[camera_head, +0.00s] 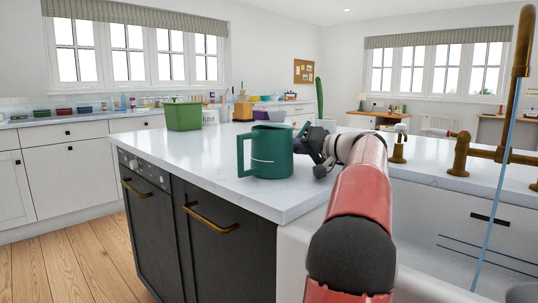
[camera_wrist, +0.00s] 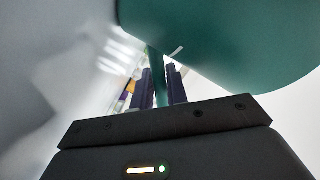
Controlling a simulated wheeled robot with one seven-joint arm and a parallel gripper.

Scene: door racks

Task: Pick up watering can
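The teal watering can (camera_head: 271,155) stands upright near the front edge of the white island counter, its looped handle on the left in the head view. My gripper (camera_head: 311,140) is at its right side, level with the upper body. In the wrist view the can (camera_wrist: 225,45) fills the upper right. A narrow teal part of it runs between the two dark fingers of my gripper (camera_wrist: 160,88). The fingers lie close against this part on both sides. The fingertips are partly hidden, and the head view does not show the contact clearly.
A green container (camera_head: 184,116) and a white flour canister (camera_head: 211,116) stand farther back on the island counter (camera_head: 150,140). A brass faucet (camera_head: 462,155) rises to the right of my arm. The counter left of the can is clear.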

